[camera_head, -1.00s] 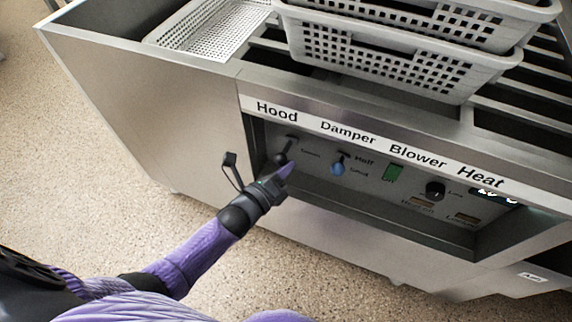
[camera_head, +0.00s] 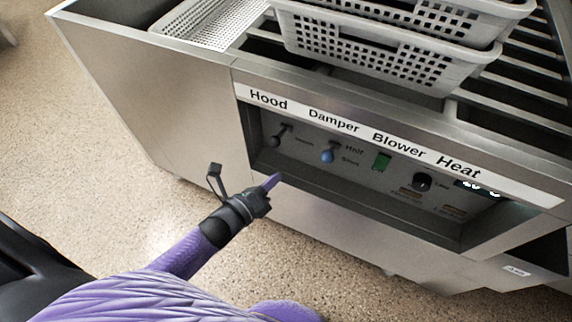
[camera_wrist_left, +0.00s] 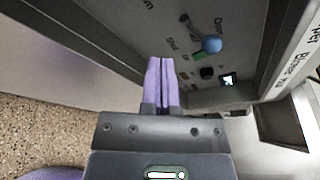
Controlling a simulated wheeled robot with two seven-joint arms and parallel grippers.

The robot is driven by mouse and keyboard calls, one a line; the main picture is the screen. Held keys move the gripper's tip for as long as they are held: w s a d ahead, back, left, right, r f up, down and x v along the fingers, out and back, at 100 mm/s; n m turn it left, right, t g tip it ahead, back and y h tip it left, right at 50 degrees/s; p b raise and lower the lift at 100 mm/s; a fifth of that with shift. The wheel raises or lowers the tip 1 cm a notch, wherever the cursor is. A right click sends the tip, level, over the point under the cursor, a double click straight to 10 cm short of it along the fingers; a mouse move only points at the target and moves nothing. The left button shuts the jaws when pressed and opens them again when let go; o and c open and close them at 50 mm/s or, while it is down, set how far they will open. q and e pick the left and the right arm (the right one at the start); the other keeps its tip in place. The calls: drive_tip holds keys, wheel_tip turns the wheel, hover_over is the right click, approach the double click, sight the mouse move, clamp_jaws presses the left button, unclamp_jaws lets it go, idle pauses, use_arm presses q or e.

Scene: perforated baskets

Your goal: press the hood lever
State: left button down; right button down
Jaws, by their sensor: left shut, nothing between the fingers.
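The hood lever (camera_head: 277,138) is a small dark lever under the "Hood" label (camera_head: 268,101) on the recessed panel. Its knob points down and to the left. I cannot make it out in the left wrist view. My left gripper (camera_head: 273,181) has shut, empty purple fingers. It is below the hood lever in the head view, apart from it, near the recess's lower edge. The shut fingers also show in the left wrist view (camera_wrist_left: 162,84). My right gripper is not in view.
The damper lever with a blue knob (camera_head: 327,156) is right of the hood lever; it also shows in the left wrist view (camera_wrist_left: 212,44). A green switch (camera_head: 382,162) and black dial (camera_head: 422,182) follow. Perforated baskets (camera_head: 390,52) sit on top of the station. Speckled floor lies left.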

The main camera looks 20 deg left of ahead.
use_arm(q)
drive_tip(key=shift+p+v, duration=0.35)
drive_tip(key=shift+v, duration=1.2)
drive_tip(key=shift+r, duration=0.1)
